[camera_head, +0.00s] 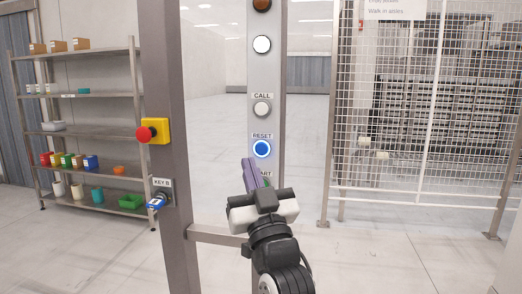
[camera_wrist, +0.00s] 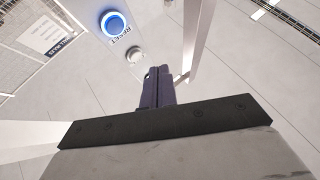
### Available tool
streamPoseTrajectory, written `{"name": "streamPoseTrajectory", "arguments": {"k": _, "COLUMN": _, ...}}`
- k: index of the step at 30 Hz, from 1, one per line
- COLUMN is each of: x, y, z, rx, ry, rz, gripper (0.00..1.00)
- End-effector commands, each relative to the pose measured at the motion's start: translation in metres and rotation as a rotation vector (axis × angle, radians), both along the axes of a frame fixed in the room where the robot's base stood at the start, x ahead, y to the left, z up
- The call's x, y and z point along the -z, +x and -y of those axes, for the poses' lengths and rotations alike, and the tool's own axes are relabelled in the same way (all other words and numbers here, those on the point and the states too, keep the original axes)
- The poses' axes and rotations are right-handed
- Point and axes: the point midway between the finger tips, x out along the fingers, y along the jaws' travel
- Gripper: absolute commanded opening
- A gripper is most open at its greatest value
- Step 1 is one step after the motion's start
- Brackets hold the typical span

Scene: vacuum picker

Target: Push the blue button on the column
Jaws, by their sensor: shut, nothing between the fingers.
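The blue button (camera_head: 262,148) is lit and sits on the grey column (camera_head: 282,110), below the RESET label. It also shows in the wrist view at the top left, as a blue disc with a bright ring (camera_wrist: 114,24). My gripper (camera_head: 250,163) is shut and empty, its purple-grey fingers pointing up just below and left of the blue button in the head view. In the wrist view the closed fingertips (camera_wrist: 158,72) are apart from the blue button in the picture. I cannot tell how far they are from the column face. The START label is partly hidden by my gripper.
A white button (camera_head: 262,109) labelled CALL sits above the blue one. A left post (camera_head: 168,60) carries a red emergency button (camera_head: 144,134) and a key switch (camera_head: 158,201). A crossbar (camera_head: 215,236) joins the posts. A mesh fence (camera_head: 390,150) stands right.

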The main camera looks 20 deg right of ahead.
Motion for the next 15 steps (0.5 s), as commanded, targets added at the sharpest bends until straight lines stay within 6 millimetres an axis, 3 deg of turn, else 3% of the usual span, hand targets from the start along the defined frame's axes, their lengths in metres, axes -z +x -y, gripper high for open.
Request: {"name": "streamPoseTrajectory", "arguments": {"k": 15, "x": 0.001, "y": 0.056, "z": 0.037, "rx": 0.000, "ry": 0.000, "rz": 0.000, "gripper": 0.00}}
